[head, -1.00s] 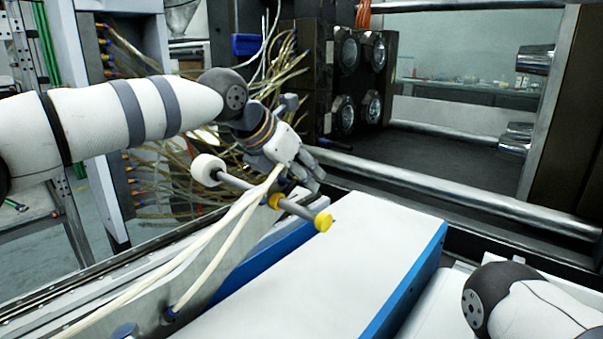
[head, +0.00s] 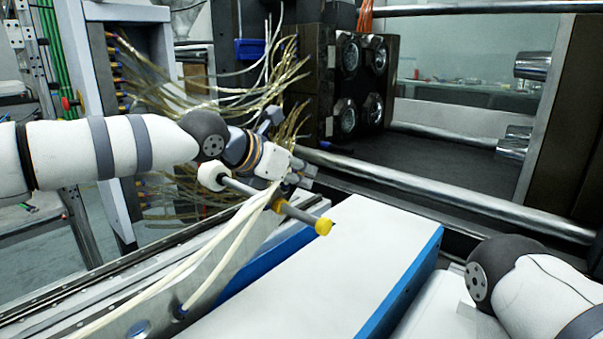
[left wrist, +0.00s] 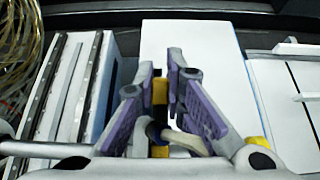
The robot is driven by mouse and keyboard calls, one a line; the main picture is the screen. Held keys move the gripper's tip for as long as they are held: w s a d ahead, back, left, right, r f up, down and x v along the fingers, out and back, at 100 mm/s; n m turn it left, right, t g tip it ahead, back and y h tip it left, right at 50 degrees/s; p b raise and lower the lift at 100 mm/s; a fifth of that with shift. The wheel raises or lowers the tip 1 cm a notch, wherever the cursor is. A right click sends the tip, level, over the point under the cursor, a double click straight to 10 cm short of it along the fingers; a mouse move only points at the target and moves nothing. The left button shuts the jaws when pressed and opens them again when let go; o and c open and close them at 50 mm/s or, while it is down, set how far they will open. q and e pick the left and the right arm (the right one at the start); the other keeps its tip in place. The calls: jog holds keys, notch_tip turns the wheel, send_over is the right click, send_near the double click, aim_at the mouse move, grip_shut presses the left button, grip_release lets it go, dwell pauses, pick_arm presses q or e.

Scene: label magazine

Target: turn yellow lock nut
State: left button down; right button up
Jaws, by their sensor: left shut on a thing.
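My left gripper (head: 301,180) is at the rod (head: 239,187) that slants above the white magazine. In the left wrist view the gripper's purple-lined fingers (left wrist: 172,76) are closed around a narrow yellow part (left wrist: 159,91), which I take to be the yellow lock nut; the fingers hide much of it. Another yellow piece shows lower between the fingers. In the head view a yellow ring (head: 278,204) sits on the rod just below the gripper. The rod has a white knob (head: 213,176) at one end and a yellow cap (head: 323,226) at the other. My right gripper is out of view.
Two pale hoses (head: 222,248) run from near the gripper across the metal rail. The white block with blue sides (head: 330,270) lies beneath. A thick steel bar (head: 440,192) crosses behind. A cabinet with many hoses (head: 140,50) stands at the left.

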pick_arm(q)
jog(key=c, duration=1.6)
grip_release()
jog(key=shift+c, duration=0.2)
jog(key=v, duration=1.2)
jog(key=shift+c, duration=0.6)
